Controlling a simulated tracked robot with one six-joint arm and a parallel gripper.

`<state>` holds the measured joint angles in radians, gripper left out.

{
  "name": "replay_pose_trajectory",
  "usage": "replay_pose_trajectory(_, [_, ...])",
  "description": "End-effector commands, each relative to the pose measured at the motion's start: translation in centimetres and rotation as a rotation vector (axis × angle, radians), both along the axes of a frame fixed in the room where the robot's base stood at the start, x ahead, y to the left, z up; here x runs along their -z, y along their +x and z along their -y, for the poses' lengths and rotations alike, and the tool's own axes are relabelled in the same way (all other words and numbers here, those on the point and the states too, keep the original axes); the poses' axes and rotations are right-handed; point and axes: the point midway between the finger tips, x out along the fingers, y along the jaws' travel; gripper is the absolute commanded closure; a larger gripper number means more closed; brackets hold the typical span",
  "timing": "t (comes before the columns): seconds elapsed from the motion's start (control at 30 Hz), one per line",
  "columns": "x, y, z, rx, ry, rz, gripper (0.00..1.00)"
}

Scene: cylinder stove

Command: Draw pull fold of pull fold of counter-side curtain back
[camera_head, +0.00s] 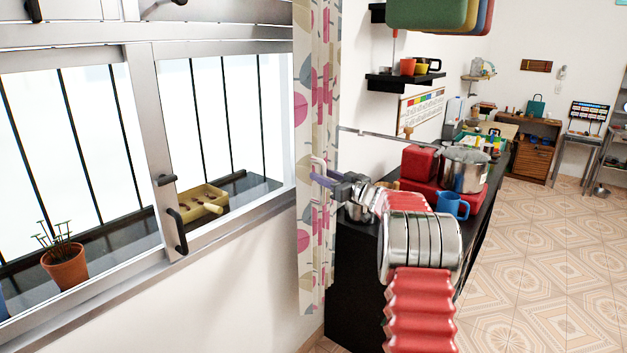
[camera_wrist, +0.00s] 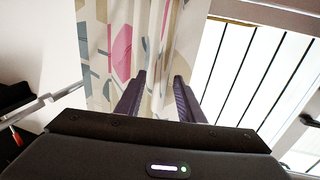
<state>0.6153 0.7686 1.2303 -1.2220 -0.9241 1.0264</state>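The curtain (camera_head: 316,90) is a patterned cloth with pink, blue-grey and beige shapes. It hangs in narrow upright folds at the right edge of the window. My gripper (camera_head: 316,172) reaches the curtain at mid-height from the right. In the wrist view the curtain (camera_wrist: 115,45) hangs ahead, and my gripper (camera_wrist: 160,76) has its two dark fingers apart and pointing at it. A pale fold (camera_wrist: 158,45) lines up with the gap between the fingertips. I cannot tell whether the fingertips touch the cloth.
The barred window (camera_head: 160,150) is left of the curtain, with handles on its frame. A plant pot (camera_head: 64,266) and a yellow tray (camera_head: 200,203) stand beyond it. Tiled floor lies open at right.

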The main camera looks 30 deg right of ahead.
Motion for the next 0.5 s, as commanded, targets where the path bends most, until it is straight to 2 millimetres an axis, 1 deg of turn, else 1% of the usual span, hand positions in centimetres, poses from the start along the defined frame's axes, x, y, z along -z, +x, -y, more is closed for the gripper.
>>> replay_pose_trajectory(0.27, [-0.1, -0.2, -0.1, -0.002, 0.000, 0.001, 0.65])
replay_pose_trajectory(0.37, [-0.1, -0.8, 0.1, -0.001, 0.001, 0.001, 0.65])
replay_pose_trajectory(0.5, [-0.2, -2.3, 0.4, -0.001, 0.000, 0.002, 0.65])
